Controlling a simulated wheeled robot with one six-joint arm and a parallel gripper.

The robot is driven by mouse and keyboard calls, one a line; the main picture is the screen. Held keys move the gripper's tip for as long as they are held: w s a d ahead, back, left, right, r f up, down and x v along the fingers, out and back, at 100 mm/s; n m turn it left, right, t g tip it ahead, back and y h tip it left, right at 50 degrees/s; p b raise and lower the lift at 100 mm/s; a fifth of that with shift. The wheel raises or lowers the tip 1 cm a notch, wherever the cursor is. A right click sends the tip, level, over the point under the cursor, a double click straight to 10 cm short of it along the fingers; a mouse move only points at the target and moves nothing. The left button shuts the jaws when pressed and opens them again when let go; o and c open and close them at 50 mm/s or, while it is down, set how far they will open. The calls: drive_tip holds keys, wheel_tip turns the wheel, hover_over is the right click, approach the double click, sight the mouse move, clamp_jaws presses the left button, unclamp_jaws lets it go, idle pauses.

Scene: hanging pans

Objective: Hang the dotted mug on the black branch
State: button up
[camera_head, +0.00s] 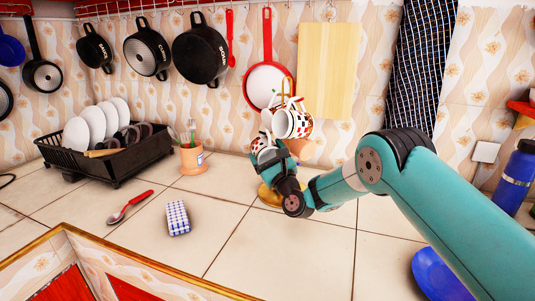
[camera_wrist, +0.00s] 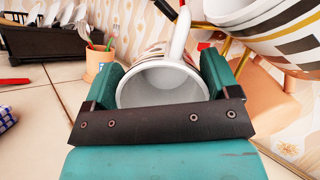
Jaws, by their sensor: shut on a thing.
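My gripper (camera_wrist: 161,78) is shut on a white mug (camera_wrist: 165,88). In the wrist view the mug's open mouth faces the camera, between the two teal fingers. Only a little of its outer pattern shows, so I cannot tell whether it is dotted. In the head view the held mug (camera_head: 263,145) is partly hidden by my gripper (camera_head: 268,156), in front of a gold mug stand (camera_head: 288,85). Patterned mugs (camera_head: 295,122) hang on the stand just above and right of it. A small black piece (camera_wrist: 165,8) shows above the held mug; I cannot tell if it is the black branch.
A large striped mug (camera_wrist: 270,32) is close at upper right in the wrist view. A utensil pot (camera_head: 193,158) and black dish rack (camera_head: 110,163) stand left. A sponge (camera_head: 178,218) and red-handled spoon (camera_head: 130,205) lie on the tiles. The counter's front middle is clear.

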drive_tip(key=shift+f, duration=0.25)
drive_tip(key=o, duration=1)
drive_tip(key=shift+a, duration=0.1)
drive_tip(key=shift+r, duration=0.1)
